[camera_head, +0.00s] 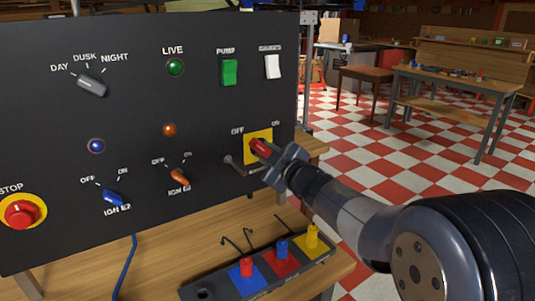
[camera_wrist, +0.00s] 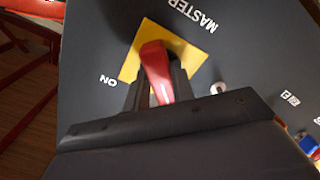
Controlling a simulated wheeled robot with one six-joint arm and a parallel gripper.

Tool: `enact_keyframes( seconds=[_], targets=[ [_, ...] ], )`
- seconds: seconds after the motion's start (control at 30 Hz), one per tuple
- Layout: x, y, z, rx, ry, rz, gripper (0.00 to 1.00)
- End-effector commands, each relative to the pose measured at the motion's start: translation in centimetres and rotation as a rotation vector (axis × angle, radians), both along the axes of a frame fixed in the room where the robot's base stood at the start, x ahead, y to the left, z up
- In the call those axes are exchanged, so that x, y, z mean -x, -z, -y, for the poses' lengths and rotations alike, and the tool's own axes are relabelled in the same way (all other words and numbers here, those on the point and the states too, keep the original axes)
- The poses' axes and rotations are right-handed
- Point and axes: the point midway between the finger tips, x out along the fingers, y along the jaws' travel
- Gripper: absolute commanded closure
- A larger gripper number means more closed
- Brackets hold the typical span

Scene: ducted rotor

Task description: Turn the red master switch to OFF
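The red master switch handle (camera_head: 261,147) sits on a yellow plate (camera_head: 265,133) at the lower right of the dark panel. OFF is printed at the plate's upper left and ON at its upper right. My gripper (camera_head: 273,156) is at the handle. In the wrist view the red handle (camera_wrist: 155,68) stands between my two dark fingers (camera_wrist: 158,92), which lie close along both its sides. The yellow plate (camera_wrist: 133,62) shows behind, with ON at its left and MASTER above right. The fingers partly hide the handle, so I cannot tell which label it points to.
The panel (camera_head: 130,135) also carries a green LIVE lamp (camera_head: 175,67), a blue IGN E2 knob (camera_head: 114,197), an orange IGN knob (camera_head: 180,177) and a red STOP button (camera_head: 21,213). A toggle lever (camera_head: 234,164) is close left of my gripper.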

Motion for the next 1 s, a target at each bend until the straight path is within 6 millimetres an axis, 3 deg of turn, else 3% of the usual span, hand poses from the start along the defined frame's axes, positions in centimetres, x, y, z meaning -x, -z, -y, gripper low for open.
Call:
enact_keyframes(
  seconds=[0.27, 0.57, 1.0],
  targets=[
    [0.0, 0.0, 0.0, 0.001, 0.000, 0.001, 0.55],
    [0.3, -0.1, 0.2, 0.000, 0.001, 0.001, 0.55],
    [6.5, -0.1, 4.5, 0.000, 0.004, 0.001, 0.55]
  ],
)
